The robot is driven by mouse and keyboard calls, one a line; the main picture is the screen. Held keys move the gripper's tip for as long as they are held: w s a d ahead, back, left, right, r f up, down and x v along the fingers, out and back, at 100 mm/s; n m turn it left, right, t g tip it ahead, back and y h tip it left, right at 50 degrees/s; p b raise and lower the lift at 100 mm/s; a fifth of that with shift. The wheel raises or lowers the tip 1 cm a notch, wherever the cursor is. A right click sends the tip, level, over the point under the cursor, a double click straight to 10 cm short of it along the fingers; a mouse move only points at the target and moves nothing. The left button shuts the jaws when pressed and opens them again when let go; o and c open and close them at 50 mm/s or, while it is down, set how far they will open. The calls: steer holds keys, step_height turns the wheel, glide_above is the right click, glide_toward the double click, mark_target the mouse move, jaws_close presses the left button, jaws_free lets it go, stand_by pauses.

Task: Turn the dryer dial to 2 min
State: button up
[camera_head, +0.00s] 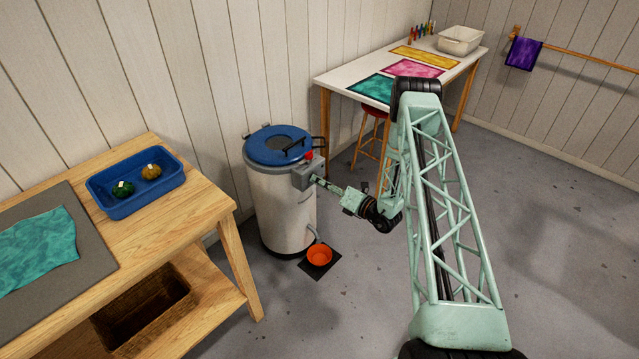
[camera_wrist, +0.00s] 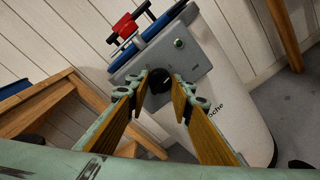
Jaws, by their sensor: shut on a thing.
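The dryer (camera_head: 282,208) is a pale upright drum with a blue lid (camera_head: 277,145), standing between the wooden bench and the white table. Its grey control panel (camera_head: 308,175) faces my arm. In the wrist view the panel (camera_wrist: 193,62) carries a round black dial (camera_wrist: 157,82) with a light pointer mark; the markings around it are too small to read. My gripper (camera_wrist: 162,88) has its two wooden-faced fingers on either side of the dial, shut on it. In the head view my gripper (camera_head: 318,180) reaches the panel from the right.
A green button (camera_wrist: 179,43) is on the panel and a red part (camera_wrist: 124,25) is by the lid. The wooden bench (camera_head: 190,200) stands left with a blue tray (camera_head: 120,203). A red stool (camera_head: 375,112) is behind.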

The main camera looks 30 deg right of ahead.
steer(key=shift+d+m+y+b, duration=0.1)
steer(key=shift+m+y+b, duration=0.3)
steer(key=shift+m, duration=3.15)
steer(key=shift+m+y+b, duration=0.25)
steer(key=shift+m+y, duration=0.15)
steer(key=shift+m, duration=3.15)
steer(key=o, duration=0.9)
steer(key=shift+c, duration=0.2)
steer(key=shift+d, duration=0.1)
steer(key=v, duration=1.2)
